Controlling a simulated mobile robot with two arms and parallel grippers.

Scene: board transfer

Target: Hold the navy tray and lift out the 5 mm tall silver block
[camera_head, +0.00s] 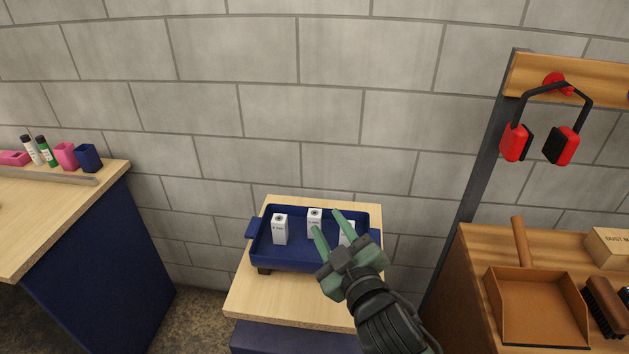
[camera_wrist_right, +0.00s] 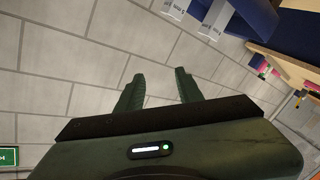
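The navy tray (camera_head: 257,252) sits on a small light wooden stand, with a handle tab at its left end. Three pale silver-white upright blocks stand in it: a left one (camera_head: 280,230), a middle one (camera_head: 314,217) and a right one (camera_head: 347,231), partly hidden by a finger. In the right wrist view the gripper (camera_wrist_right: 160,74) is empty, with the tray (camera_wrist_right: 258,14) at top right. My left gripper is not in view.
The wooden stand (camera_head: 290,300) has bare top in front of the tray. A bench with a dustpan (camera_head: 537,305) and brush (camera_head: 604,305) is at right, below hanging earmuffs (camera_head: 565,145). A left table (camera_head: 60,205) holds cups and bottles. A block wall is behind.

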